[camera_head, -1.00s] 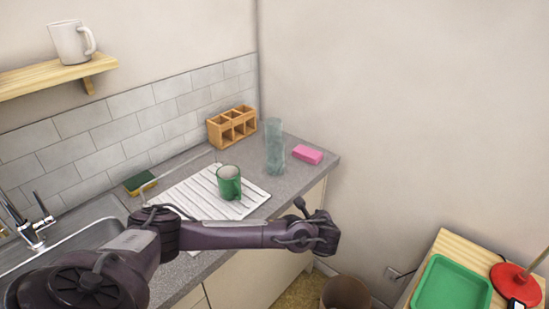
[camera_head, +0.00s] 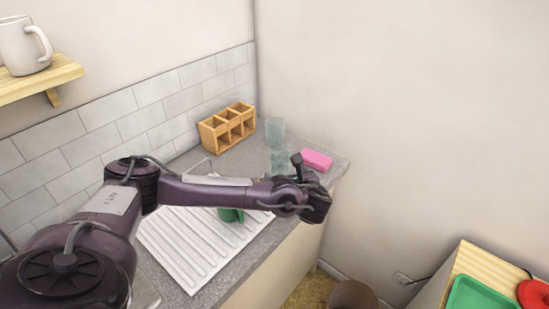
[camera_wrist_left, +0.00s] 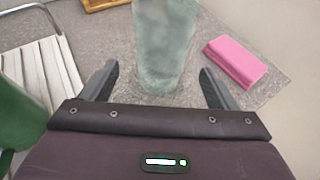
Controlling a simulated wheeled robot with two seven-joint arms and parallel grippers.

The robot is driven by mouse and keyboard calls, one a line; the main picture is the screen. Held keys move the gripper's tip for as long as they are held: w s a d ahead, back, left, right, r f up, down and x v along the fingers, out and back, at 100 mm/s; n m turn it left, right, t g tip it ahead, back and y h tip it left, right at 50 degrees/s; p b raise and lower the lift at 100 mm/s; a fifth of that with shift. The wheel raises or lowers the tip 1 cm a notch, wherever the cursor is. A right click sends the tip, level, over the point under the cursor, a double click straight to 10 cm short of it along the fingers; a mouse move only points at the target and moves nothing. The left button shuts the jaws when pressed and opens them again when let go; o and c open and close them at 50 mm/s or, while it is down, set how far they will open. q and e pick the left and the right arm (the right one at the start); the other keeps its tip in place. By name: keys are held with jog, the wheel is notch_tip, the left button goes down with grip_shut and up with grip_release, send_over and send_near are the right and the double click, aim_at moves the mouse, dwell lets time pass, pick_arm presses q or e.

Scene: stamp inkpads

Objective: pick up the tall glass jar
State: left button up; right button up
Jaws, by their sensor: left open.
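The tall glass jar (camera_head: 275,132) is pale blue-green and see-through. It stands upright on the grey counter, near the corner; my left wrist hides part of it in the head view. In the left wrist view the jar (camera_wrist_left: 164,45) stands just ahead, in line with the gap between the fingers. My left gripper (camera_wrist_left: 158,84) is open and empty, with a black finger to each side of the jar's base in that picture. I cannot tell whether the fingertips reach around it. My right gripper is not in view.
A pink sponge (camera_wrist_left: 235,61) lies right of the jar. A green mug (camera_head: 231,215) stands on the white ridged drainboard (camera_head: 185,250), partly behind my arm; it shows at the left wrist view's left edge. A wooden compartment box (camera_head: 228,127) stands behind, by the tiled wall.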

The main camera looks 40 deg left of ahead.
aim_at(283, 169)
pick_arm(q)
jog(key=x, duration=0.2)
jog(key=p+x, duration=0.1)
jog(key=x, duration=0.1)
jog(key=shift+w+a+r+p, duration=0.1)
jog(key=shift+w+r+p, duration=0.05)
jog(key=shift+r+p, duration=0.2)
jog(key=x, duration=0.2)
jog(key=shift+w+a+f, duration=0.1)
jog(key=shift+a+f, duration=0.05)
jog(key=shift+f, duration=0.1)
jog(key=shift+w+a+f, duration=0.15)
jog(key=shift+a, duration=0.05)
jog(key=shift+d, duration=0.1)
jog(key=shift+c, duration=0.4)
jog(key=c, duration=1)
jog(key=shift+c, duration=0.8)
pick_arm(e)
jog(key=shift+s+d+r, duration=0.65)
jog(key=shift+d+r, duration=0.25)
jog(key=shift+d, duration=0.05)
